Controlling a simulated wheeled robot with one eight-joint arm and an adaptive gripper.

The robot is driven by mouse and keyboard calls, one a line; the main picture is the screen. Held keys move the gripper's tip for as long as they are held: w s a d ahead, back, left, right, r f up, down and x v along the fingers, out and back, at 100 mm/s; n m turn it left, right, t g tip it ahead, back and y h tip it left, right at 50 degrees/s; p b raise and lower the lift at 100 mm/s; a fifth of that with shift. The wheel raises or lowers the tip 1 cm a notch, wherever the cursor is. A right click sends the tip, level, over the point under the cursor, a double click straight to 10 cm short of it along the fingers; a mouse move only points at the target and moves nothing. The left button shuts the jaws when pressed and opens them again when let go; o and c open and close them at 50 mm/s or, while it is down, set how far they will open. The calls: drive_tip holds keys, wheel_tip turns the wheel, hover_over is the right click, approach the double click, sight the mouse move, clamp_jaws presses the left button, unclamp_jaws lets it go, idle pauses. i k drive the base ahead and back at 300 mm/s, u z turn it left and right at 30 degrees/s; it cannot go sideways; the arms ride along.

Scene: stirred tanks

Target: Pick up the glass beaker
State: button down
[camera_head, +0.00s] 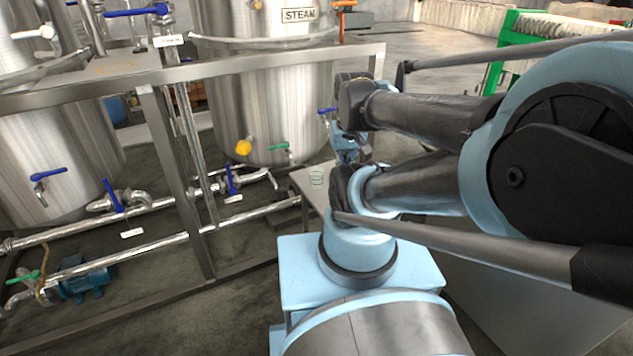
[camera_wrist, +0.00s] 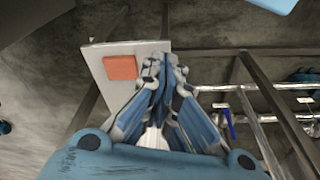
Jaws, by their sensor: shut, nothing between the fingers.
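The glass beaker (camera_head: 316,178) is small, clear and upright on a pale tabletop (camera_head: 301,176) in the head view. My gripper (camera_head: 347,155) is to the right of the beaker and apart from it in that picture, partly hidden by my arm. In the wrist view my gripper (camera_wrist: 160,62) has its blue and grey fingers together, with nothing held. Its tips overlap the right edge of the pale tabletop (camera_wrist: 100,65). I cannot make out the beaker in the wrist view; the fingers may hide it.
An orange-red square (camera_wrist: 120,67) lies on the tabletop. Left of it in the head view, a metal frame (camera_head: 175,150) with pipes and valves stands before large steel tanks (camera_head: 265,90). A blue pump (camera_head: 85,284) sits at lower left. Concrete floor is open behind the frame's right end.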

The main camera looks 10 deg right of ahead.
sight(316, 179)
drive_tip(key=z, duration=2.2)
drive_tip(key=k, duration=1.05)
drive_tip(key=u, duration=2.7)
